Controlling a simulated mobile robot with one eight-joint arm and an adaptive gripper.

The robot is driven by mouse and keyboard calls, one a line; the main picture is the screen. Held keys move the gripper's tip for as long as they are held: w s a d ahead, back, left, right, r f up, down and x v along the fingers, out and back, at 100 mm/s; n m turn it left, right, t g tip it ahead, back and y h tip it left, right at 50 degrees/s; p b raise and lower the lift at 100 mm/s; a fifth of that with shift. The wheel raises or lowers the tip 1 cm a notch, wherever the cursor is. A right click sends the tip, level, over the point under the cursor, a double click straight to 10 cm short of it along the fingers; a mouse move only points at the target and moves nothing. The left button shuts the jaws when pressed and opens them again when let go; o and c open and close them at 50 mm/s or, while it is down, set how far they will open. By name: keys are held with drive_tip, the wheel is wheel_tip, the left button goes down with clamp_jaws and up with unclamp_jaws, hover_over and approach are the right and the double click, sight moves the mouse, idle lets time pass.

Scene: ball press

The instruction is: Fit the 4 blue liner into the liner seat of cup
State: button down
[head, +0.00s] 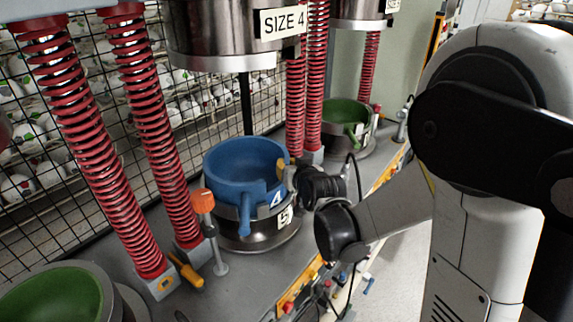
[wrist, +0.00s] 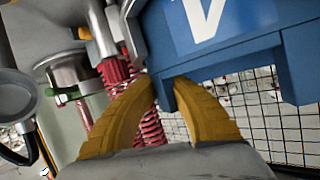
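The blue liner (head: 222,183), marked 4, is at the metal cup (head: 262,241), which bears a label that looks like a 5. The liner's upper part stands well above the cup's rim; I cannot tell whether its bottom touches the seat. A blue handle hangs down at its front. My gripper (head: 287,172) is at the liner's right side. In the wrist view, the yellow fingers of my gripper (wrist: 165,84) close around a small blue tab of the liner (wrist: 255,48), which fills the upper right with its label upside down. The liner's underside is hidden.
A press head with a SIZE 4 sign (head: 283,21) hangs above the cup. Red springs (head: 155,120) stand to the left and behind. An orange-topped post (head: 203,202) stands close at left. Green-lined cups stand at front left and at back right (head: 345,112).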

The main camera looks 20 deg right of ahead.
drive_tip(key=shift+f, duration=0.1)
idle(0.3)
drive_tip(key=shift+f+b, duration=0.7)
drive_tip(key=shift+b, duration=0.05)
drive_tip(key=c, duration=1.5)
unclamp_jaws()
drive_tip(key=shift+s+a+r, duration=0.1)
drive_tip(key=shift+c, duration=0.2)
drive_tip(key=shift+s+f, duration=0.2)
drive_tip(key=shift+s, duration=0.65)
drive_tip(key=shift+s+a+r, duration=0.1)
drive_tip(key=shift+s+a, duration=0.1)
drive_tip(key=shift+s, duration=0.7)
drive_tip(key=shift+s+a, duration=0.2)
drive_tip(key=shift+s, duration=0.75)
drive_tip(key=shift+s+a+r, duration=0.1)
drive_tip(key=shift+s+a, duration=0.1)
drive_tip(key=shift+s, duration=0.7)
drive_tip(key=shift+s, duration=0.1)
